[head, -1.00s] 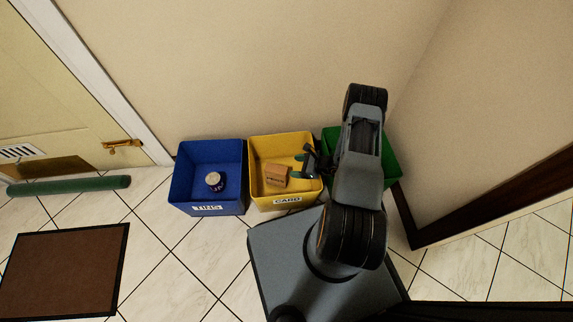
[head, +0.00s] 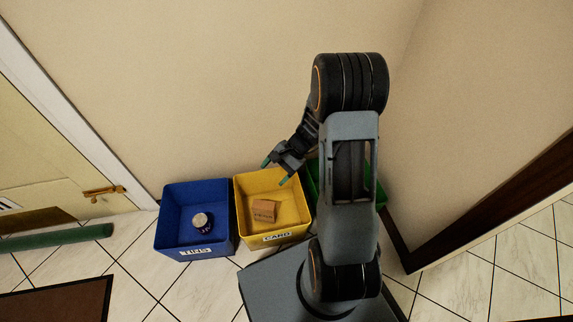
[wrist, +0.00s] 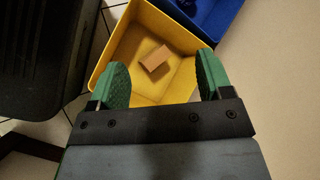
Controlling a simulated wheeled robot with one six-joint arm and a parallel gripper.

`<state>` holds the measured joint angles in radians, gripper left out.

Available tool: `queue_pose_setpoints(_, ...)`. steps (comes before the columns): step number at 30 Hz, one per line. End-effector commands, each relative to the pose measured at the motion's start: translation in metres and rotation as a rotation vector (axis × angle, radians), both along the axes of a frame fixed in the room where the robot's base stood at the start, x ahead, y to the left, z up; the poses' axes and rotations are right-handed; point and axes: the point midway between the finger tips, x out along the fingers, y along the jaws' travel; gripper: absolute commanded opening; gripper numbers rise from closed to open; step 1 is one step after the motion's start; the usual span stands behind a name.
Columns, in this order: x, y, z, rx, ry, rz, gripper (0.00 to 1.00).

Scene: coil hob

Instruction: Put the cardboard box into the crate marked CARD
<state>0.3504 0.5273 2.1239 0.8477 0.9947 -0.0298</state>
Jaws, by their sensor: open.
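The small brown cardboard box (head: 264,210) lies on the floor of the yellow crate marked CARD (head: 288,235). It also shows inside the yellow crate in the wrist view (wrist: 157,57), apart from my fingers. My gripper (head: 275,171) is above the back of the yellow crate, with its green-tipped fingers spread and nothing between them. In the wrist view my gripper (wrist: 162,80) is open, and the box shows beyond the fingertips.
A blue crate marked TINS (head: 170,240) stands left of the yellow one with a tin (head: 201,221) in it. A green crate (head: 312,185) stands to the right, partly hidden by my arm. A wall rises close behind the crates.

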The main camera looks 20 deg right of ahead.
Motion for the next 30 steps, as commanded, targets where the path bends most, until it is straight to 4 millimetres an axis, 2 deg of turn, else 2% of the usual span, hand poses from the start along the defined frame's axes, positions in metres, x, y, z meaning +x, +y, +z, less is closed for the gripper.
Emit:
queue_pose_setpoints(1, -0.008, 0.007, 0.027, -0.068, -0.060, 0.102, 0.72)
queue_pose_setpoints(6, -0.045, 0.018, 0.089, -0.303, -0.230, 0.408, 0.72)
queue_pose_setpoints(12, -0.082, 0.017, 0.137, -0.552, -0.409, 0.667, 0.72)
queue_pose_setpoints(16, -0.097, 0.014, 0.155, -0.671, -0.494, 0.768, 0.72)
queue_pose_setpoints(21, -0.107, 0.012, 0.167, -0.759, -0.556, 0.837, 0.72)
queue_pose_setpoints(30, -0.110, 0.011, 0.170, -0.785, -0.571, 0.855, 0.72)
